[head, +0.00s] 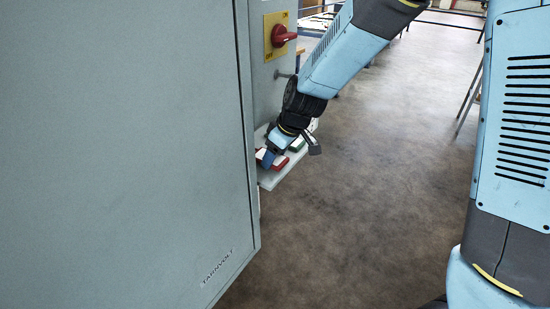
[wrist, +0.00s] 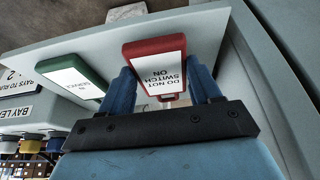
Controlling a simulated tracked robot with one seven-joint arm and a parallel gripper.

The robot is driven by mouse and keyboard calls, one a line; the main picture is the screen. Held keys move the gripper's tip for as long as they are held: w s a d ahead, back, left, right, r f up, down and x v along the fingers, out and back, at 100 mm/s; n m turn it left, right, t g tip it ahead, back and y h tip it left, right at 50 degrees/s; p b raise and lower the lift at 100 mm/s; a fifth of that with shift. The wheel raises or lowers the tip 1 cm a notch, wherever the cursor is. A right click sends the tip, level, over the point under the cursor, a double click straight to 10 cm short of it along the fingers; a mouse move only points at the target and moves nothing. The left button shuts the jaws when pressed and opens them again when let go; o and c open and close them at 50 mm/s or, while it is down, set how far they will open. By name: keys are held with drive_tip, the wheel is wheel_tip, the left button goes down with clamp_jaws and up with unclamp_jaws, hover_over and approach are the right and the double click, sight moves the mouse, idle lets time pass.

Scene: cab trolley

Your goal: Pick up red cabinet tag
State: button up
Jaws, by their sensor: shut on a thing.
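The red cabinet tag (wrist: 157,68) has a red border and a white face with the words "DO NOT SWITCH ON", upside down in the wrist view. My gripper (wrist: 161,82) has its two blue fingers on either side of the tag and is shut on it. In the head view my gripper (head: 268,157) is low over a small grey shelf (head: 277,179) on the cabinet's side, and partly hides the red tag (head: 280,163). I cannot tell whether the tag still touches the shelf.
A green tag (wrist: 72,76) lies on the shelf beside the red one. A large grey cabinet door (head: 120,150) fills the left of the head view. A red rotary switch (head: 283,36) on a yellow plate sits above the shelf. The floor (head: 370,190) to the right is clear.

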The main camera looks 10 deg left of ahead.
drive_tip(key=s+d, duration=0.3)
drive_tip(key=d, duration=0.5)
drive_tip(key=s+d, duration=0.3)
drive_tip(key=d, duration=0.4)
drive_tip(key=shift+s+d, duration=0.25)
drive_tip(key=shift+d, duration=0.1)
